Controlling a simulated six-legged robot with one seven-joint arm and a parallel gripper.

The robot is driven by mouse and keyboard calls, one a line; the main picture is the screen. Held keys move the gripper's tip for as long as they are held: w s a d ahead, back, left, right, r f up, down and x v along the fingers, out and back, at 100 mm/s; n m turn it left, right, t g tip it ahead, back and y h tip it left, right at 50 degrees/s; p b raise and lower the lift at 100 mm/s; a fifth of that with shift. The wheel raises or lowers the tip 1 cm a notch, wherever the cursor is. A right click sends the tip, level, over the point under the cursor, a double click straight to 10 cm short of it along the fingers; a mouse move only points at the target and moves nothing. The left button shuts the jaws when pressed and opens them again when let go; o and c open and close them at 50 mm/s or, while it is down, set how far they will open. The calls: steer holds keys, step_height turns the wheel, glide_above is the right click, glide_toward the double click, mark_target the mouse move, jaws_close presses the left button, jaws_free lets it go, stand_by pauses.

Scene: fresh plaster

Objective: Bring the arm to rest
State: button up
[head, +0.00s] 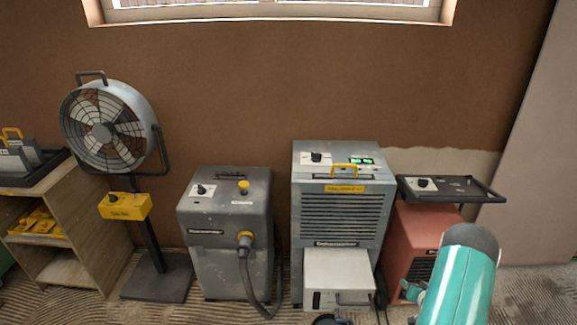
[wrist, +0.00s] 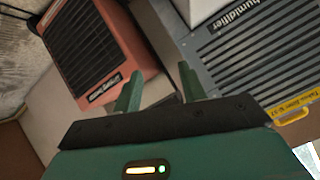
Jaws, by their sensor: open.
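My gripper (wrist: 160,84) shows in the wrist view with two green fingers apart and nothing held between them. Beyond the fingers are the red heater (wrist: 92,52) at the upper left and the grey dehumidifier (wrist: 262,62) at the right, both tilted in this view. In the head view my teal arm reaches up from the bottom right, in front of the red heater (head: 408,238). The gripper's fingers cannot be made out clearly there.
The dehumidifier (head: 340,215) stands left of the heater, with a pale drawer unit low at its front. A grey vacuum unit with a hose (head: 225,215), a fan on a stand (head: 103,130) and a wooden shelf (head: 85,235) stand farther left.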

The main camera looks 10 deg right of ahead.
steer(key=w+a+r+n+g+h, duration=0.1)
steer(key=w+r, duration=0.2)
steer(key=r, duration=0.3)
steer(key=w+a+r, duration=0.1)
steer(key=w+r, duration=0.2)
steer(key=r, duration=0.4)
steer(key=a+r+n+g+h, duration=0.1)
steer(key=a+r, duration=0.6)
steer(key=r, duration=0.4)
steer(key=a+r+g, duration=0.1)
steer(key=a+r, duration=0.6)
steer(key=r, duration=0.4)
steer(key=s+a+r+n+g+y, duration=0.1)
steer(key=s+a+r, duration=0.4)
steer(key=a, duration=0.2)
steer(key=s+a+r+n, duration=0.1)
steer(key=s+a+r, duration=0.4)
steer(key=a, duration=0.3)
steer(key=s+a+r+n+g+y, duration=0.1)
steer(key=s+a+r+n+y, duration=0.1)
steer(key=s+a, duration=1)
steer(key=s+n+y, duration=0.1)
steer(key=s, duration=0.3)
steer(key=shift+a+g, duration=0.3)
steer(key=shift+g, duration=0.1)
steer(key=shift+s, duration=0.1)
